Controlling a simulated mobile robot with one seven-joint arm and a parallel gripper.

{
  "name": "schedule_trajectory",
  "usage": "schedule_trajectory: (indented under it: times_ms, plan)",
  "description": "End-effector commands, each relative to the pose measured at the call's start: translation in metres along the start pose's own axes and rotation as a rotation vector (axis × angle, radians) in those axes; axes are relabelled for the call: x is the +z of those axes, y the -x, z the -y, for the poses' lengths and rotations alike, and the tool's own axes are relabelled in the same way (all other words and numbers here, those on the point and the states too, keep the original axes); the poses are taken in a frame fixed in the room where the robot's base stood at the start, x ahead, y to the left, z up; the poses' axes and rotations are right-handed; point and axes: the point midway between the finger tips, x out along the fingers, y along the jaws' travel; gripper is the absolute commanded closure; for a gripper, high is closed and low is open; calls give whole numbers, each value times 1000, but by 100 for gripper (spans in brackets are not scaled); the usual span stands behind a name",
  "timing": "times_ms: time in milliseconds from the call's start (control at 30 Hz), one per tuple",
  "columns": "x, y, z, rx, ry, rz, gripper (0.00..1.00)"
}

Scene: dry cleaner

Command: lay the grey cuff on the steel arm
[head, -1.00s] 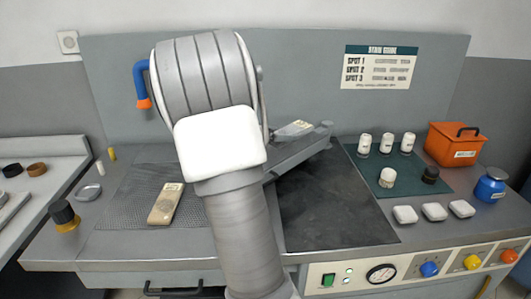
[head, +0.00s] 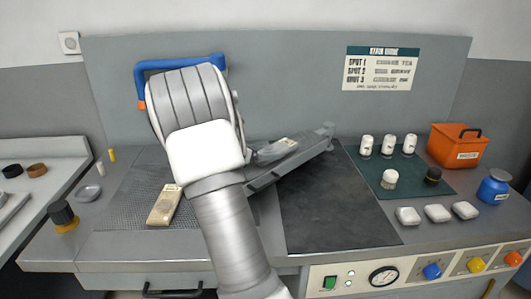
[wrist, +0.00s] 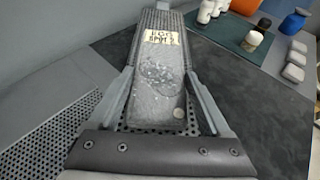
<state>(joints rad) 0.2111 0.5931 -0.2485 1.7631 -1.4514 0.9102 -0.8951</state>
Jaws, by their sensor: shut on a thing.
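The grey cuff (wrist: 157,88) has a dark, speckled stain, a pale button and a cream label reading "EGG SPOT 2". In the wrist view it lies between the two fingers of my gripper (wrist: 162,72), which is shut on it. The steel arm (head: 318,146) is a narrow perforated board running to the back right. The cuff (head: 272,154) is over this arm, lined up along it. I cannot tell whether it touches the surface. In the head view my own arm hides the gripper and part of the steel arm.
A beige labelled piece (head: 164,205) lies on the mesh at left. White bottles (head: 388,145) and a dark-lidded jar (head: 432,175) stand on the green mat. White blocks (head: 438,213), an orange box (head: 458,146) and a blue jar (head: 493,187) are right. The dark panel (head: 335,205) is clear.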

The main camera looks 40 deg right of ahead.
Motion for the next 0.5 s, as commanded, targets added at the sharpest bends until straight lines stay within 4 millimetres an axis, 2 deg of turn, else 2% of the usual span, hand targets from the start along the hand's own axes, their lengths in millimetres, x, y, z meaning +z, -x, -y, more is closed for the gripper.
schedule_trajectory:
  times_ms: [33,67,133,167,500]
  plan:
    - [-3,-1,0,0,1,0,72]
    - [-3,-1,0,0,1,0,17]
    - [-2,-1,0,0,1,0,4]
    - [-2,-1,0,0,1,0,0]
    - [2,4,0,1,0,0,0]
